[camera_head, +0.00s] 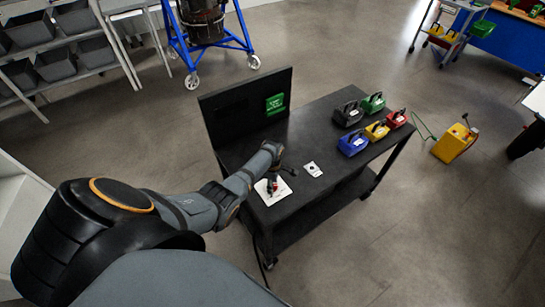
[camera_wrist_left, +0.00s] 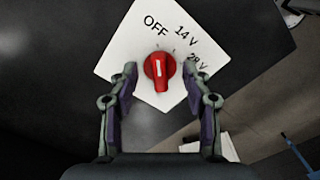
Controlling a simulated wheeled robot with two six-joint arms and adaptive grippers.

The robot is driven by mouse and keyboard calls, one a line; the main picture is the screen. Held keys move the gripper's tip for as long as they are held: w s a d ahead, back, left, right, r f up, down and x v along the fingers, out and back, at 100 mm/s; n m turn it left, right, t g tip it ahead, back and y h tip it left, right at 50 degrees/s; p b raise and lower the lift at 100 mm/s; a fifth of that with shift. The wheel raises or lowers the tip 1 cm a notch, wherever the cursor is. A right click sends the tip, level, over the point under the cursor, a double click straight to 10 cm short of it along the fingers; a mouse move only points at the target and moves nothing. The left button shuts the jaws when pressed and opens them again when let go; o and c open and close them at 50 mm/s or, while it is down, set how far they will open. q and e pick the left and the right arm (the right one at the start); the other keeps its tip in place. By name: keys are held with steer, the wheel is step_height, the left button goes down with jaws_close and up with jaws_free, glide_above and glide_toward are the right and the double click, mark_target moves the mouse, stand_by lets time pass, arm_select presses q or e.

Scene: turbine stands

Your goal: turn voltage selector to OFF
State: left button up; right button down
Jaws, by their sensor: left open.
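The voltage selector is a red knob (camera_wrist_left: 159,70) with a white line, on a white plate (camera_wrist_left: 130,45) printed OFF, 14 V and 28 V. In the left wrist view, the line runs nearly upright in the picture; I cannot tell which label the knob is set to. My left gripper (camera_wrist_left: 159,67) is open, one finger on each side of the knob, with gaps visible. In the head view, the plate (camera_head: 267,197) lies on the black cart top under my left gripper (camera_head: 273,181), which partly covers it. My right gripper is not in view.
The black cart (camera_head: 310,130) has an upright panel (camera_head: 235,112) with a green label at its back left. A small white plate (camera_head: 313,169) lies right of the gripper. Several coloured boxes, including a blue one (camera_head: 352,145), stand at the right. A yellow case (camera_head: 454,143) is on the floor.

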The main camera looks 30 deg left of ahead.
arm_select(q)
step_height(320, 180, up, 2)
steer(key=shift+r+p, duration=0.1)
steer(key=shift+p, duration=0.35)
steer(key=shift+r, duration=1.05)
